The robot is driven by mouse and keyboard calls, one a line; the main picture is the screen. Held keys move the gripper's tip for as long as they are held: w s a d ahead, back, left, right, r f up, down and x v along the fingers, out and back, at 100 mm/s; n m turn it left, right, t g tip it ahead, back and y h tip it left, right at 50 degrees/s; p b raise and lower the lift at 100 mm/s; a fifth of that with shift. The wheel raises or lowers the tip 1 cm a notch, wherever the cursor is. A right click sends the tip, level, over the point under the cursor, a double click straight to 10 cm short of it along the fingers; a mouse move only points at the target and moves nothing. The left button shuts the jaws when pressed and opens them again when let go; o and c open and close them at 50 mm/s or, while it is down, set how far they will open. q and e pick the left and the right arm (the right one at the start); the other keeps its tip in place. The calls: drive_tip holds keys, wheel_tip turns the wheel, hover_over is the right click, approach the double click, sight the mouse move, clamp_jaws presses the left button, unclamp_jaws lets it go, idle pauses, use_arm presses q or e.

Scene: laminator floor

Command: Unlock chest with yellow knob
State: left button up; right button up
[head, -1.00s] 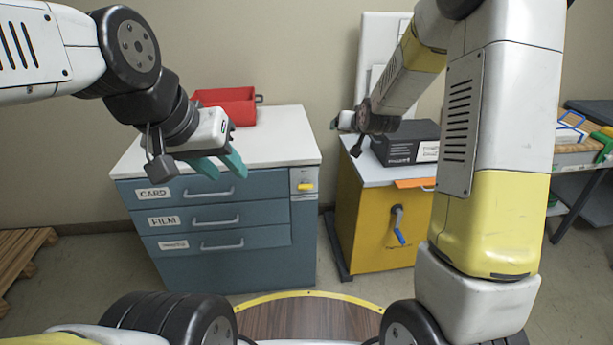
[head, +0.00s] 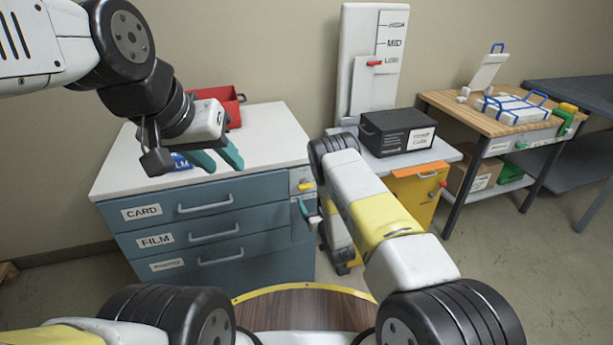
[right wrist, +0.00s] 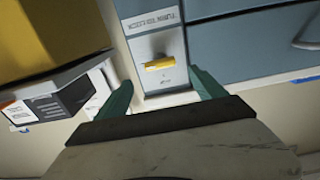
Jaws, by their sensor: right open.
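The blue-grey chest (head: 215,256) stands at the left with a white top and drawers labelled CARD, FILM and a third small label. Its yellow knob (head: 304,186) sits on a pale lock plate at the chest's upper right front; the drawers look shut. My right gripper (head: 307,209) is at the chest's right front, just by the knob. In the right wrist view, the yellow knob (right wrist: 160,63) lies ahead, between the open teal fingers of the right gripper (right wrist: 160,92), seemingly not touched. My left gripper (head: 221,160) is open and empty above the chest top.
A red bin (head: 226,104) and a blue item (head: 180,161) are on the chest top. A yellow cabinet (head: 414,196) with a black box (head: 397,133) stands to the right, near my right arm. A wooden bench (head: 500,119) is further right.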

sight(307, 188)
drive_tip(key=x, duration=0.7)
drive_tip(key=shift+w+a+f, duration=0.1)
drive_tip(key=shift+w, duration=0.15)
drive_tip(key=shift+c, duration=0.4)
drive_tip(key=c, duration=1.3)
